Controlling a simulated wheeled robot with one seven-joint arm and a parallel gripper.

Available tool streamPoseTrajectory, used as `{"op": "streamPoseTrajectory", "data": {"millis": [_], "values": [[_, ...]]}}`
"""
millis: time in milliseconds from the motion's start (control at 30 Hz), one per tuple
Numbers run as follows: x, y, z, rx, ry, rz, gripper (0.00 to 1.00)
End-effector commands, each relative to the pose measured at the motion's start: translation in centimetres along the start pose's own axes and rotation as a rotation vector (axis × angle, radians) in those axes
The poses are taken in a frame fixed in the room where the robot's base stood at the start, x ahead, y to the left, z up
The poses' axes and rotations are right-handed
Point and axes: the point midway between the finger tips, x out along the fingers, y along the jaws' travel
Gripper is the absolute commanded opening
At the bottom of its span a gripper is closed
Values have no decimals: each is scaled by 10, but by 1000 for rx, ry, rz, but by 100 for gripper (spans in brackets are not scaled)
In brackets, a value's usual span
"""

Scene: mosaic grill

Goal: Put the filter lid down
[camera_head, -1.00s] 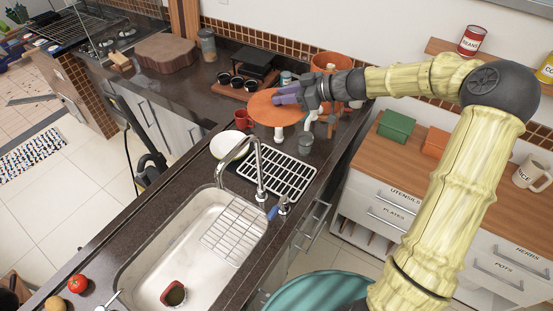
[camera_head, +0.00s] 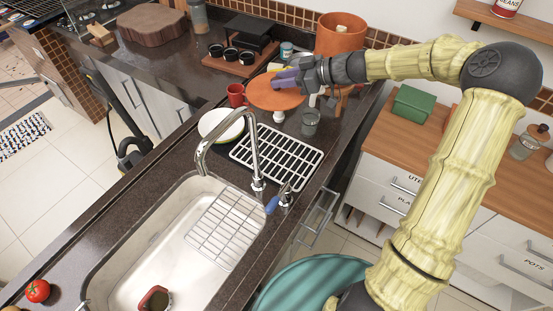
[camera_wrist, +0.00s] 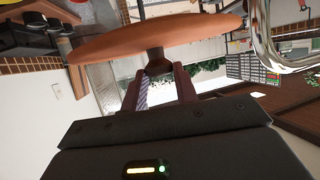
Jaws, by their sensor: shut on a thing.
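The filter lid (camera_head: 273,95), a flat round orange disc, is held over the far end of the dark counter in the head view. My gripper (camera_head: 289,79) has its purple fingers at the lid's upper right side. In the wrist view the lid (camera_wrist: 150,36) spans the top of the picture. Its small knob (camera_wrist: 157,58) sits between the tips of my gripper (camera_wrist: 158,75), which is shut on it. The orange filter pot (camera_head: 341,36) stands behind and to the right of the lid. Whether the lid touches anything below is unclear.
A red mug (camera_head: 236,94), a white plate (camera_head: 221,124), a grey cup (camera_head: 310,122) and a dish rack (camera_head: 276,157) crowd the counter near the lid. The tap (camera_head: 253,150) and sink (camera_head: 150,240) lie in front. A tray with black cups (camera_head: 232,58) stands behind.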

Motion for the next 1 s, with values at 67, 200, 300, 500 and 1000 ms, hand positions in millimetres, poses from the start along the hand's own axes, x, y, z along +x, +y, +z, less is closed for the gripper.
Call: {"op": "streamPoseTrajectory", "data": {"millis": [67,200,300,500,1000], "values": [[10,0,23,-1,0,0,3],[19,0,46,-1,0,0,3],[26,0,62,-1,0,0,3],[39,0,94,0,0,0,3],[68,0,162,-1,0,0,3]]}}
